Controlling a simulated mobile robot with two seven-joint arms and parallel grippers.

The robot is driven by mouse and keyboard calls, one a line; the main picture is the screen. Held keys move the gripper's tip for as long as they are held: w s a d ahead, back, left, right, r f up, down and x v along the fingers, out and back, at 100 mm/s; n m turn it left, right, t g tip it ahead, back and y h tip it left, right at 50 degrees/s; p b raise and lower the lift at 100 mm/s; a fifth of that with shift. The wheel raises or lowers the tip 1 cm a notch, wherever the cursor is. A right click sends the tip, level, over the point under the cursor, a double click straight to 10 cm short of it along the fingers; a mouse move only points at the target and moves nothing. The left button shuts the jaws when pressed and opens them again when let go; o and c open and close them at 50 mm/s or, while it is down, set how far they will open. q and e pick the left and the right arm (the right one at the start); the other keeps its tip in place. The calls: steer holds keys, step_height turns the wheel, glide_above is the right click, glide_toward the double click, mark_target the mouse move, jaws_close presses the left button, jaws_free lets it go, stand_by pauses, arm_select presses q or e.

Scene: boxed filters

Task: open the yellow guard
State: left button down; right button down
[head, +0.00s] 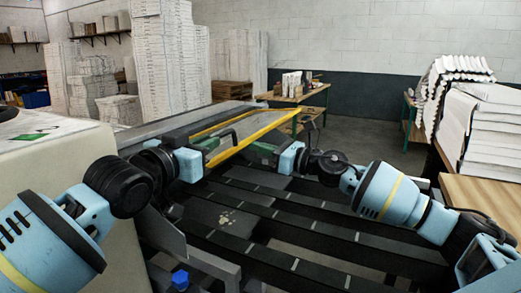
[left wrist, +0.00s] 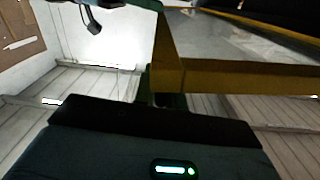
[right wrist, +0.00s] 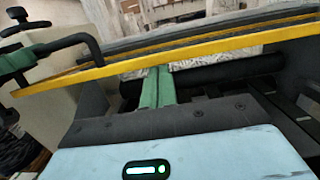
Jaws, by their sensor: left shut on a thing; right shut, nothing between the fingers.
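The yellow guard (head: 250,133), a yellow frame around a clear panel with a black bar handle, lies over the machine bed in the middle of the head view. It looks tilted, but how far it is raised is hard to tell. Its yellow edge (left wrist: 230,77) crosses the left wrist view and also the right wrist view (right wrist: 200,52). My left gripper (head: 206,148) is shut on the guard at its near left end; the exact contact is partly hidden. My right gripper (head: 264,152) is shut and empty beside the guard's right edge, its green fingers (right wrist: 155,85) below the yellow bar.
The machine's dark slatted bed (head: 290,225) stretches below both arms. A beige machine housing (head: 60,160) stands at the left. Paper stacks (head: 490,120) and a wooden table (head: 485,190) are at the right. A green-legged bench (head: 300,97) stands behind, with open floor beside it.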

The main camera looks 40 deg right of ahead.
arm_select(q)
steer(key=shift+f, duration=0.1)
arm_select(e)
steer(key=shift+d+r, duration=0.1)
steer(key=shift+r, duration=0.65)
arm_select(q)
steer(key=c, duration=1.5)
jaws_free()
arm_select(e)
steer(key=shift+w, duration=0.1)
arm_select(q)
steer(key=shift+a, duration=0.1)
arm_select(e)
steer(key=shift+f, duration=0.1)
arm_select(q)
steer(key=shift+s+a, duration=0.2)
steer(key=shift+a, duration=0.35)
steer(key=v, duration=1)
steer(key=shift+s+a, duration=0.1)
steer(key=shift+a, duration=0.2)
arm_select(e)
steer(key=shift+f, duration=0.15)
